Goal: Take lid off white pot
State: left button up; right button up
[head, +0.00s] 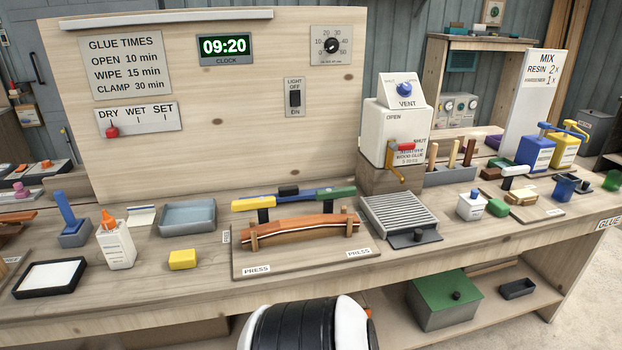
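A small white pot (470,208) stands on the right half of the workbench, just right of the slatted grey rack.
A board with a white-handled tool (515,171) lies to the right. The bench's front edge is nearby.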

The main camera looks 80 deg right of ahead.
aim_at(473, 198)
jog(key=z, duration=3.75)
jog(key=i, duration=0.2)
